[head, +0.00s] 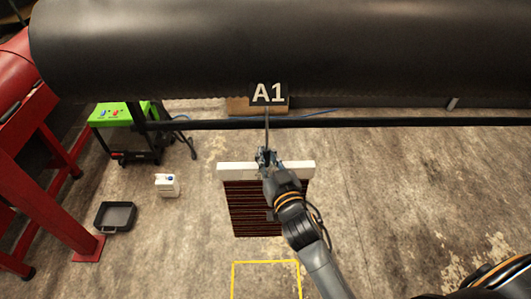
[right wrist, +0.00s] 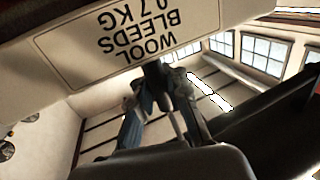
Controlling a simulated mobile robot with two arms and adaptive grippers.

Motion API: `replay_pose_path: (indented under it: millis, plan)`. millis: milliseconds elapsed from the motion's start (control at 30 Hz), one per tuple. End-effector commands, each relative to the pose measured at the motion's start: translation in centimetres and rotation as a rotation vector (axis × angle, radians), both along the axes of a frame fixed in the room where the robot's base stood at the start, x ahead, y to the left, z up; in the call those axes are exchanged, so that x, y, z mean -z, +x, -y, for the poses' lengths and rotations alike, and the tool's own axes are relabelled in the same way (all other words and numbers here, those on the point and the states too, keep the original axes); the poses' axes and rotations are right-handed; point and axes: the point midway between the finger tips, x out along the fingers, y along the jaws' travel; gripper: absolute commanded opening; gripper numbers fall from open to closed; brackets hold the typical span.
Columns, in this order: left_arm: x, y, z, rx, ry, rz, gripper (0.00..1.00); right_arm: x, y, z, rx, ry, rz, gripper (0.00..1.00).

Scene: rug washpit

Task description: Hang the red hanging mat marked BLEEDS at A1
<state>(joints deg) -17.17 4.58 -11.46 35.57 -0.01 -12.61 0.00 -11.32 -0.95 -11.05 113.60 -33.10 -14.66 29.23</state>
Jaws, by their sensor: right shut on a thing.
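The hanging mat (head: 243,210) is dark red with dark stripes and has a white top bar (head: 298,168). It hangs upright from my right gripper (head: 266,160), which is shut at the middle of the bar. In the right wrist view the bar carries a label (right wrist: 125,45) reading WOOL BLEEDS 0.7 KG, upside down. The black A1 sign (head: 268,94) is straight above the gripper. A thin dark hanger (head: 267,128) runs down from below the sign towards the gripper. I cannot tell whether the bar touches it. My left gripper is not in view.
A black rail (head: 370,124) crosses below a big black roller (head: 300,45). A red frame (head: 40,150) stands left, beside a green-topped machine (head: 118,115). A white jug (head: 167,186) and black tray (head: 115,217) are on the floor. A yellow outline (head: 266,263) marks bare floor.

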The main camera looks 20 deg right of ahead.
Motion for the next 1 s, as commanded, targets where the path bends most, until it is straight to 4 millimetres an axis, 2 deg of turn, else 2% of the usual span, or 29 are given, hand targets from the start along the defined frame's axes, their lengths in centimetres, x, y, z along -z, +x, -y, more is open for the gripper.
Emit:
replay_pose_path:
  millis: [533, 833, 867, 1000]
  plan:
    - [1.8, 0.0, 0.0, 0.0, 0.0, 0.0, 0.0, 2.0, 0.0, 0.0, -0.001, -0.001, 0.006, 0.0]
    - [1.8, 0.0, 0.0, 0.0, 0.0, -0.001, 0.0, 2.1, 0.0, 0.0, -0.001, -0.001, 0.006, 0.0]
    - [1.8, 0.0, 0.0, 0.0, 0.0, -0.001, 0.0, 2.1, 0.0, 0.0, -0.001, -0.001, 0.006, 0.14]
    - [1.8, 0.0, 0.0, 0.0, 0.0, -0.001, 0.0, 2.1, 0.0, 0.0, -0.001, -0.001, 0.004, 0.42]
